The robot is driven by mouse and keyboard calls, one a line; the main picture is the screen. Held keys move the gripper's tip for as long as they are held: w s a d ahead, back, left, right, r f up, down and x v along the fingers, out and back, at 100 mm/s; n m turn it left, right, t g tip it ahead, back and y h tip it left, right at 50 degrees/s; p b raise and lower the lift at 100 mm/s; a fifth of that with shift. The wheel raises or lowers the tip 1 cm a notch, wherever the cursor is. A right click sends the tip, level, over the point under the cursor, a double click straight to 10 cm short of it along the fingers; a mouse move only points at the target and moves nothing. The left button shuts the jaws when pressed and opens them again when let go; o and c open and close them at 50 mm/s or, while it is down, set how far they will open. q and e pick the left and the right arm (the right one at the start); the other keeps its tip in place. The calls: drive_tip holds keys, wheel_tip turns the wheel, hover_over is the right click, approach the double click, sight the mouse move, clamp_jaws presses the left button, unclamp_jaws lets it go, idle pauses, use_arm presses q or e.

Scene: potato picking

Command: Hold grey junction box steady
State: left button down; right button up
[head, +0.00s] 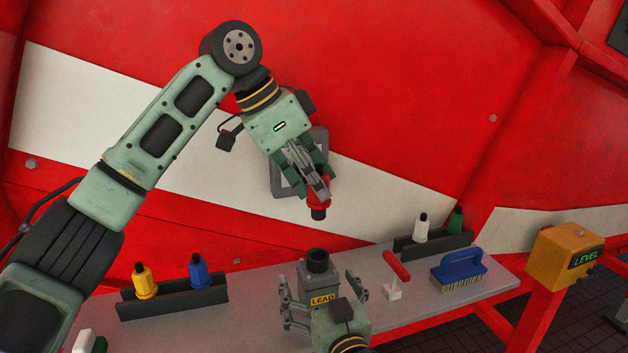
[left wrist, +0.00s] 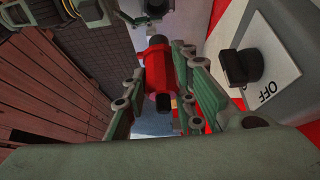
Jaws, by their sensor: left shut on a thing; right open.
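A grey junction box (head: 307,285) with a yellow LEAD label and a black round socket on top stands at the table's front. My right gripper (head: 319,282) reaches in from below, open, with fingers on both sides of the box. I cannot tell whether a finger touches it. My left gripper (head: 317,172) is shut on a red plug (head: 318,184) with a black end, above and behind the box. In the left wrist view the red plug (left wrist: 158,68) lies between the green finger pads.
A grey switch box (left wrist: 240,55) marked OFF is beside my left gripper. The table (head: 240,312) carries a rack (head: 175,304) with yellow and blue plugs, another with white and green plugs, a blue brush (head: 458,266) and a red-handled tool (head: 396,265). A yellow LEVEL box (head: 560,252) is right.

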drive_tip(key=shift+v, duration=4)
